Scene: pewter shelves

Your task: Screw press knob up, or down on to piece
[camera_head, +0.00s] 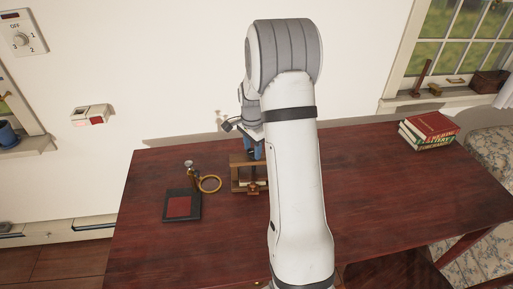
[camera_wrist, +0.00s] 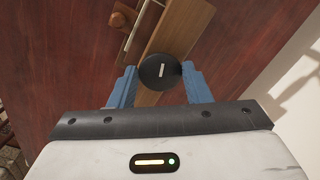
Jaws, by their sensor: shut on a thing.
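The press (camera_head: 236,180) is a small wooden frame on the dark red table, partly hidden behind my arm in the head view. Its top beam (camera_wrist: 182,30) runs diagonally through the wrist view. The round black press knob (camera_wrist: 152,82), with a white line on its top, sits over this beam. My gripper (camera_wrist: 159,72) has its blue fingers on either side of the knob and is shut on it. In the head view my gripper (camera_head: 252,150) is above the press, and the knob cannot be made out there.
A stack of books (camera_head: 428,130) lies at the table's back right. The table's left front is clear.

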